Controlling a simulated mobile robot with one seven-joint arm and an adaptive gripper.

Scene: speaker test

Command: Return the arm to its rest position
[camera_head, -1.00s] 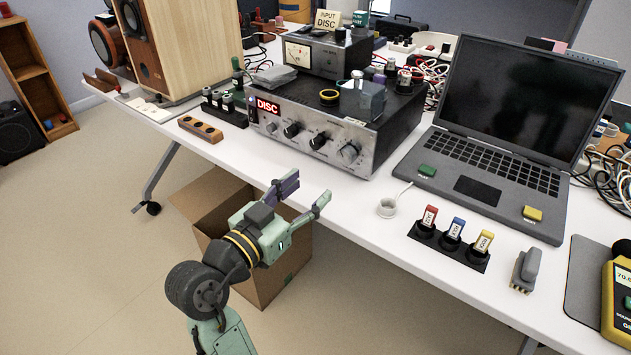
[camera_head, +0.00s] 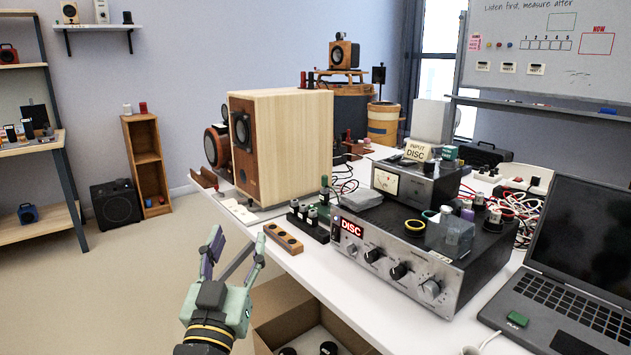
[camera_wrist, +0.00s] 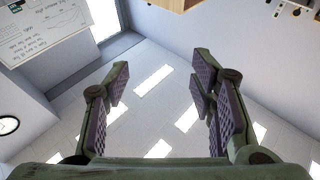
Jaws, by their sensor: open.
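My gripper (camera_head: 232,254) is at the lower left of the head view, in front of the white table's left edge. Its two fingers are spread apart and point up. Nothing is between them. In the wrist view my gripper (camera_wrist: 160,95) also shows open and empty, with the ceiling and walls beyond it. My arm's lower links are out of the head view.
The white table (camera_head: 345,300) holds a silver amplifier (camera_head: 385,265), a wooden speaker (camera_head: 280,145), a laptop (camera_head: 575,285) and a small wooden block with holes (camera_head: 284,238) near my gripper. An open cardboard box (camera_head: 290,312) is below the table edge.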

